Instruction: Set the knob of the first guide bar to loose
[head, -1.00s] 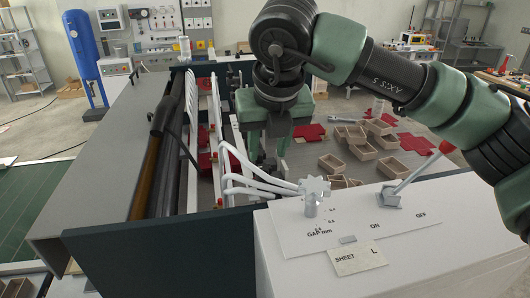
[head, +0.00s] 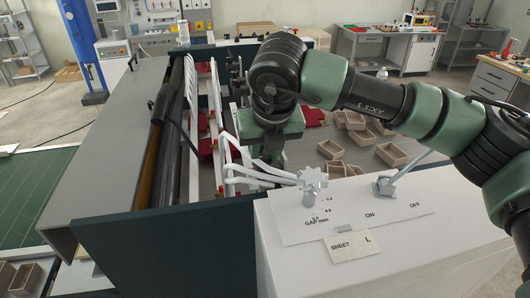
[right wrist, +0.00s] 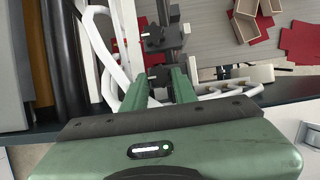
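In the right wrist view a grey guide bar (right wrist: 168,14) runs up the picture and carries black blocks with small knobs. The nearer black knob (right wrist: 158,74) shows between my fingertips; another black block (right wrist: 155,40) is farther along. I cannot tell which setting the knob has. My right gripper (right wrist: 159,82) has its two green fingers apart, one on each side of the nearer knob; contact is not clear. In the head view my right gripper (head: 268,150) points down among the white bars, its tips partly hidden. My left gripper is not in view.
White curved tubes (head: 240,170) stand close to the gripper's left. A white console (head: 400,225) with a gap knob (head: 312,182) and an on/off lever (head: 405,172) is in front. Brown boxes (head: 345,145) and red sheets lie on the grey bed to the right.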

